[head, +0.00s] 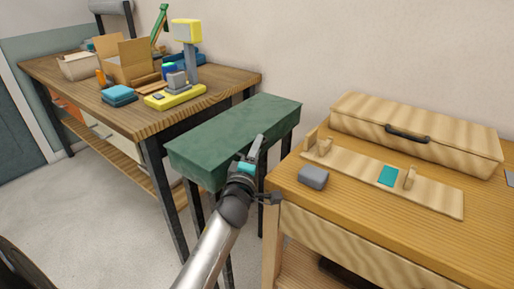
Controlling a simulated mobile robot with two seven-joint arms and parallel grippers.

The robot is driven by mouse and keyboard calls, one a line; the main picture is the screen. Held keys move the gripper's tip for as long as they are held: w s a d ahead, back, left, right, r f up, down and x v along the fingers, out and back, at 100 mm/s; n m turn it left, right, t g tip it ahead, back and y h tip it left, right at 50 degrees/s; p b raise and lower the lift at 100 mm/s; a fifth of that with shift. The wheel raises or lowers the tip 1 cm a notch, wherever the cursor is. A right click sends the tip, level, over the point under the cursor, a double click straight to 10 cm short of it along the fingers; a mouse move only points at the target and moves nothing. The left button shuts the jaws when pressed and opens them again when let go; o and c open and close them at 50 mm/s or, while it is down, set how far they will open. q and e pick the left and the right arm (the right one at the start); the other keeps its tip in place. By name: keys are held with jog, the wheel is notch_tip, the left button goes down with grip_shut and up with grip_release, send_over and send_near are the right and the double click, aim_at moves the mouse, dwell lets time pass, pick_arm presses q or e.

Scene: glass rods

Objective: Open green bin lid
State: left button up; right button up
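The green bin (200,171) is a long dark green box on black legs, standing between the two wooden tables. Its flat green lid (235,125) looks shut. My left gripper (258,146) is in front of the bin's front face near its right end, with the fingertips pointing up near the lid's front edge. Whether the fingers touch the bin cannot be told. I cannot make out a gap between the fingers, and they hide part of the bin's front. My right gripper is not in view.
The right wooden table (385,225) stands close beside the gripper, with a grey block (313,177), a wooden fixture (435,197) and a wooden case (415,130). The left table (135,115) carries cardboard boxes and a yellow device (186,32). Wall stands behind.

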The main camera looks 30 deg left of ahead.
pick_arm(q)
grip_shut()
dwell(1.2)
